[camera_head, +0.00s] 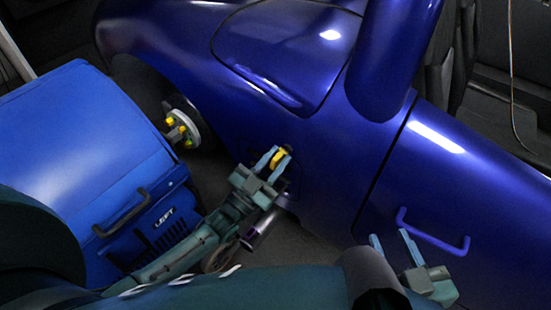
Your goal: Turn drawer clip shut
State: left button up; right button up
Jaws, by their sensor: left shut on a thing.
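A small yellow clip (280,159) sits on the side of the glossy blue car body (320,170), behind the wheel opening. My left gripper (277,154) has its two light-blue fingers closed on the yellow clip, and they hide part of it. Whether the clip is turned open or shut cannot be told. My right gripper (392,238) is at the lower right with its fingers apart and nothing between them. It is just left of a blue bar handle (435,236) on the car's side, and I cannot tell whether it touches it.
A blue box-shaped unit (85,135) marked LEFT, with a dark handle (121,213), stands at the left. A wheel hub (183,128) with yellow nuts shows between it and the car. A metal cylinder (259,230) is below my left gripper.

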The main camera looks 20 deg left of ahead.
pick_arm(q)
jog(key=shift+n+t+y, duration=0.4)
jog(key=shift+n+y, duration=0.7)
jog(key=shift+n, duration=1.1)
pick_arm(e)
jog(key=shift+d+r, duration=0.1)
jog(key=shift+d, duration=0.05)
pick_arm(q)
jog(key=o, duration=0.7)
jog(key=shift+o, duration=0.2)
jog(key=shift+f, duration=0.1)
pick_arm(e)
jog(key=shift+s+f, duration=0.1)
jog(key=shift+f, duration=0.1)
